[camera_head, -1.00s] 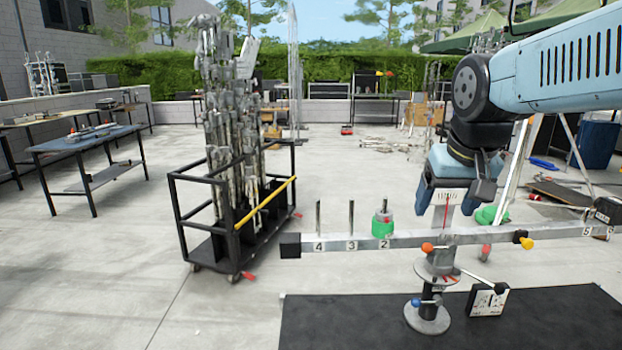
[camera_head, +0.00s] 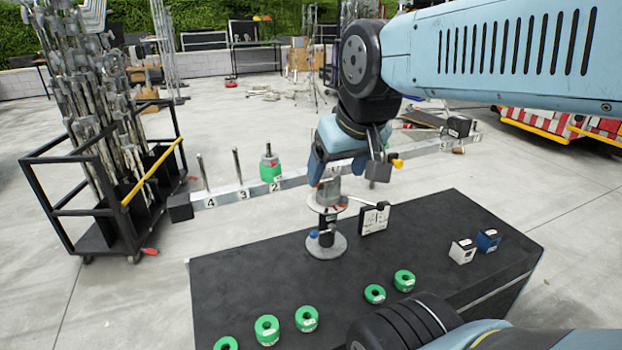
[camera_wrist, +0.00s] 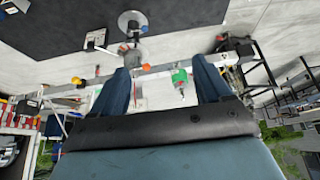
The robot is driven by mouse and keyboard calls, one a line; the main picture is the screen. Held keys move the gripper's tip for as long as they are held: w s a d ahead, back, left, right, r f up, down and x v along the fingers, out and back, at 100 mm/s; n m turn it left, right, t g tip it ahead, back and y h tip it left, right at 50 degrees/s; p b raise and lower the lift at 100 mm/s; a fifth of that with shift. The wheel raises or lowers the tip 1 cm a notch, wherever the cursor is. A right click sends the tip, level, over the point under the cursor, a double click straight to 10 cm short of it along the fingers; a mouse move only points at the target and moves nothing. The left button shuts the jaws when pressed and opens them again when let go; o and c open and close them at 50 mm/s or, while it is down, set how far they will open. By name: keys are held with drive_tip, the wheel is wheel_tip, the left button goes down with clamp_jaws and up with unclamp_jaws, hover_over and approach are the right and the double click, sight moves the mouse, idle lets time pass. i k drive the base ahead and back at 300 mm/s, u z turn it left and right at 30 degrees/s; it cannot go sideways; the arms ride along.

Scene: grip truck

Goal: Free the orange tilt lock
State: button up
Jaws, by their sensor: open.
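The orange tilt lock (camera_wrist: 146,67) shows in the wrist view as a small round knob at the middle of the long numbered metal beam (camera_head: 226,195). In the head view it is hidden behind my gripper. The beam sits on a round stand (camera_head: 326,246) with a blue knob (camera_head: 314,234). A yellow knob (camera_head: 397,163) is on the beam farther right. My gripper (camera_wrist: 162,72) is open and empty. In the wrist view the orange lock lies between its two blue fingers, nearer the left one. I cannot tell how far apart in depth they are.
A green weight (camera_head: 270,170) sits on the beam at mark 2, beside two bare upright pegs. Several green rings (camera_head: 267,329) and two small blocks (camera_head: 462,251) lie on the black table (camera_head: 225,285). A black cart (camera_head: 85,240) with metal stands is at left.

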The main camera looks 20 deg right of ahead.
sight(336, 178)
drive_tip(key=z, duration=0.25)
drive_tip(key=k, duration=0.45)
drive_tip(key=z, duration=2.2)
drive_tip(key=i, duration=0.35)
drive_tip(key=u, duration=2.45)
